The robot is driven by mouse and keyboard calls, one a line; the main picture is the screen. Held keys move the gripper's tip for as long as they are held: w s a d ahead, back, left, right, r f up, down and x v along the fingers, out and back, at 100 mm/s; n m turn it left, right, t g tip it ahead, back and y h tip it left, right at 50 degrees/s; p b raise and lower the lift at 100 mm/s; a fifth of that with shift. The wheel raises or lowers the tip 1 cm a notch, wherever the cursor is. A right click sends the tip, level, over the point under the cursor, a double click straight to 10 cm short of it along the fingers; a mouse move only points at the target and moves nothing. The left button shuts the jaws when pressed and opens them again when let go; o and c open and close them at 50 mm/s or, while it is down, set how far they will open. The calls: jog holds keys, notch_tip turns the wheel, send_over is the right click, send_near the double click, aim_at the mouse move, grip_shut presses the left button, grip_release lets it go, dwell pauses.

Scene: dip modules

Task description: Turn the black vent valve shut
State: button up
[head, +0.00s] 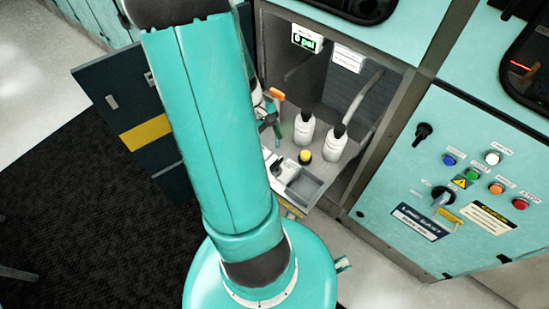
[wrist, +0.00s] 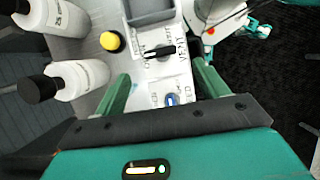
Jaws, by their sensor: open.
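The black vent valve (wrist: 158,52) is a small black handle on a white plate lettered VENT, in the upper middle of the wrist view. Its handle lies nearly crosswise in that picture. Below it, a blue knob (wrist: 172,99) sits on a second white plate. My gripper (wrist: 160,71) is open, with one green finger on each side of these plates. Its fingertips lie just below the black handle in the picture; nothing is between them that I can see held. I cannot tell the height gap. In the head view my arm hides most of the gripper.
A yellow button (wrist: 112,41) and a grey tray (wrist: 150,10) are beside the valve. Two white bottles (head: 304,130) (head: 333,143) stand close by in the bay. An open dark door (head: 125,115) is at left, and a control panel (head: 460,165) at right.

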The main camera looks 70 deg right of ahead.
aim_at(276, 161)
jog(key=x, duration=0.7)
jog(key=shift+s+f, duration=0.1)
jog(key=shift+f, duration=0.3)
jog(key=c, duration=1)
